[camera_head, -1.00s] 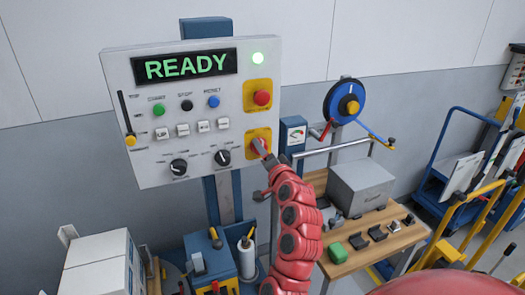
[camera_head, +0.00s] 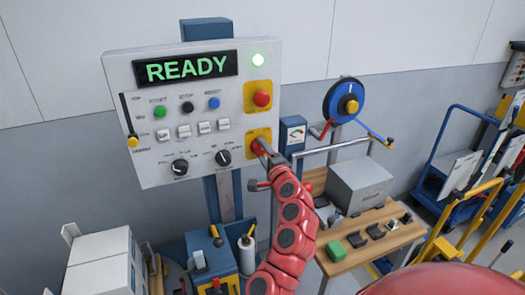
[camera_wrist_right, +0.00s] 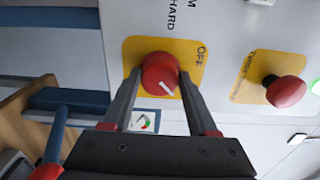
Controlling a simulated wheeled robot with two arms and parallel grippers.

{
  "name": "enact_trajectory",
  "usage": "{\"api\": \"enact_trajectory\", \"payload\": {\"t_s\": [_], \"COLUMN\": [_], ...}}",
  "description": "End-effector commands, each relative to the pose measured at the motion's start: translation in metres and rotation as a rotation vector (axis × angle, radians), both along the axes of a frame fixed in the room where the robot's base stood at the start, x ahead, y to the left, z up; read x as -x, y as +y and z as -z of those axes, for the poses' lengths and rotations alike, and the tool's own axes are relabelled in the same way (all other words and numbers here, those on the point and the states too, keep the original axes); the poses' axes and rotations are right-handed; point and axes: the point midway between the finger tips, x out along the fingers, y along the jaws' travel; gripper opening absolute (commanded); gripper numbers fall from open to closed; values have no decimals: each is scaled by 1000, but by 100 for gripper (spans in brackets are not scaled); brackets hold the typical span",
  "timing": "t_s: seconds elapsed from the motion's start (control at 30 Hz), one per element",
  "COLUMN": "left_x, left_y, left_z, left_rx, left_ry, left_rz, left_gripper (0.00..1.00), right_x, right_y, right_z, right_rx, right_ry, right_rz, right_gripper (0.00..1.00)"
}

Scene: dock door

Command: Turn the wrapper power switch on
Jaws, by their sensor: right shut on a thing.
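The wrapper control panel (camera_head: 195,110) stands upright, its display (camera_head: 186,68) reading READY in green. The red power switch knob (camera_wrist_right: 160,68) sits on a yellow plate (camera_wrist_right: 137,48) low on the panel's right side. My right gripper (camera_head: 262,149) is shut on the knob, one finger on each side, as the right wrist view shows. The knob's white pointer slants toward the lower right there, turned away from the OFF label (camera_wrist_right: 201,55) at the plate's upper right. My left gripper is not in view.
A red mushroom button (camera_head: 262,98) sits above the switch, also seen in the wrist view (camera_wrist_right: 287,91). A green lamp (camera_head: 258,59) is lit. A wooden bench (camera_head: 345,255) with a grey box (camera_head: 361,187) stands to the right. White boxes (camera_head: 98,262) are lower left.

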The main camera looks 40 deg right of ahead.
Motion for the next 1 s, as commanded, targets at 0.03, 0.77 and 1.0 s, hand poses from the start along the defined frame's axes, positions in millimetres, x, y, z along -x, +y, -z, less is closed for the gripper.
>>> {"api": "enact_trajectory", "payload": {"t_s": [0.03, 0.77, 1.0], "left_x": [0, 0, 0], "left_y": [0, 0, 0], "left_z": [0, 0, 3], "left_rx": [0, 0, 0], "left_ry": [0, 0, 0], "left_rz": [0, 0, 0], "left_gripper": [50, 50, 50], "right_x": [0, 0, 7], "right_y": [-1, 0, 2], "right_z": [-1, 0, 1], "right_rx": [-3, -5, -4], "right_ry": [-3, -2, -3], "right_rz": [1, 0, 0], "right_gripper": [4, 89, 89]}}
